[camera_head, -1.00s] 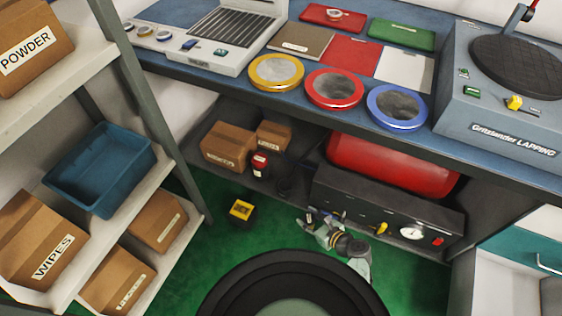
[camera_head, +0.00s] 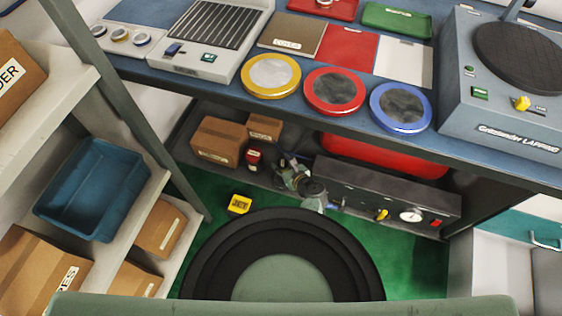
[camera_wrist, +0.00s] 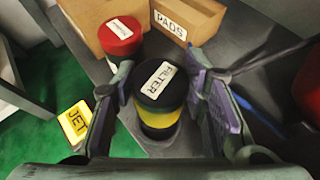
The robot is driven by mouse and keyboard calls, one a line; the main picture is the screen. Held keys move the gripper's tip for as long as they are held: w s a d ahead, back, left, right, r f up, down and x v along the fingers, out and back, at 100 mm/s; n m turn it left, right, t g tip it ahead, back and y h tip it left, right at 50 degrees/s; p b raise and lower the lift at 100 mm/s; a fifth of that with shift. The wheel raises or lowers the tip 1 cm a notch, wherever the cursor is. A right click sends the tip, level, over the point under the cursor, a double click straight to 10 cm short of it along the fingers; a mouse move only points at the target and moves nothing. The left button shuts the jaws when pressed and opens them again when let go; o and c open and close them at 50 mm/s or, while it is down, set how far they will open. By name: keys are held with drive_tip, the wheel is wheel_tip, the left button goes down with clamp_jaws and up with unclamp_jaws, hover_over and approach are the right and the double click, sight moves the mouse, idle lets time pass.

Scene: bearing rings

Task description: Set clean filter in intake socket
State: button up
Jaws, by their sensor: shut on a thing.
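The filter (camera_wrist: 158,92) shows in the wrist view as an upright cylinder with a black top labelled FILTER and a yellow lower body. My gripper (camera_wrist: 160,103) is shut on it, with a purple-padded finger on each side. In the head view my gripper (camera_head: 288,166) is at the lower shelf, left of the grey compressor unit (camera_head: 380,190). The filter cannot be made out there. A dark rounded edge shows under the filter in the wrist view. I cannot tell whether it is the intake socket or whether the filter is seated.
A red can (camera_wrist: 121,38) stands close behind the left finger, with a PADS box (camera_wrist: 187,20) behind. A red tank (camera_head: 385,155) and a hose are on the right. A yellow JET block (camera_wrist: 74,122) is on the left. The workbench (camera_head: 200,85) overhangs the shelf.

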drive_tip(key=shift+f+b, duration=2.65)
drive_tip(key=shift+f, duration=0.15)
drive_tip(key=shift+f, duration=0.5)
drive_tip(key=o, duration=0.9)
drive_tip(key=shift+s, duration=0.15)
drive_tip(key=p+v, duration=0.1)
drive_tip(key=v, duration=0.1)
drive_tip(key=shift+s+d+r+p, duration=0.2)
drive_tip(key=shift+r+p, duration=0.1)
drive_tip(key=shift+p, duration=0.1)
drive_tip(key=p+v, duration=0.5)
drive_tip(key=v, duration=0.3)
drive_tip(key=shift+s+f, duration=0.1)
